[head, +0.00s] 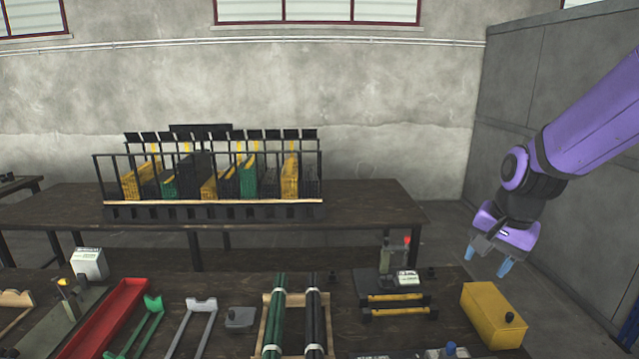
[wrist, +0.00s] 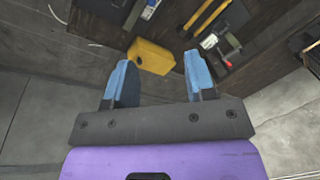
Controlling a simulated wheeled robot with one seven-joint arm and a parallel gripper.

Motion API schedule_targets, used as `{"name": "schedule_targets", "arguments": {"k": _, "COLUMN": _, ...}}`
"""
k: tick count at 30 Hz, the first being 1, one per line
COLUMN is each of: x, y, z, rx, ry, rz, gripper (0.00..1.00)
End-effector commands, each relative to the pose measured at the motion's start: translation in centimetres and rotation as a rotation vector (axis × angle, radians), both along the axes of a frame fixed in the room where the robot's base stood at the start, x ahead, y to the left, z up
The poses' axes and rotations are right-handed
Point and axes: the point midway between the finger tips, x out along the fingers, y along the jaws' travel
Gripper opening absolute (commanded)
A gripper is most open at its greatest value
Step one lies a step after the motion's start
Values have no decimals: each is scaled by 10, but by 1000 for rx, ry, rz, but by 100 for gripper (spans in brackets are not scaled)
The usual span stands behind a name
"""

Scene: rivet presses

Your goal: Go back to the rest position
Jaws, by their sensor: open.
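My gripper (head: 491,259) hangs at the right in the head view, beyond the yellow box and above the right end of the front bench. It is open, with its two blue fingertips apart and nothing between them. In the wrist view my gripper (wrist: 158,82) also shows empty, with a gap between the blue fingers. The purple arm above it is mine and reaches in from the upper right.
A yellow box (head: 492,318) with a black knob stands at the right of the front bench (head: 250,287). Rods, trays and a red-knobbed press (head: 400,270) fill the bench. A rack (head: 212,210) of bins stands on the back table (head: 380,205). A grey wall (head: 560,110) rises at right.

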Motion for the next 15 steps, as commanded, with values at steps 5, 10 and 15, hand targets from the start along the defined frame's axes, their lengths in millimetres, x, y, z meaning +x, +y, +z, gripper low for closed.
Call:
{"name": "schedule_targets", "arguments": {"k": 5, "x": -35, "y": 2, "z": 43, "rx": -32, "ry": -74, "rz": 146, "gripper": 50}}
{"name": "schedule_targets", "arguments": {"k": 10, "x": -71, "y": 2, "z": 74, "rx": -80, "ry": -135, "rz": 281, "gripper": 50}}
{"name": "schedule_targets", "arguments": {"k": 15, "x": -109, "y": 2, "z": 99, "rx": -143, "ry": -195, "rz": 412, "gripper": 50}}
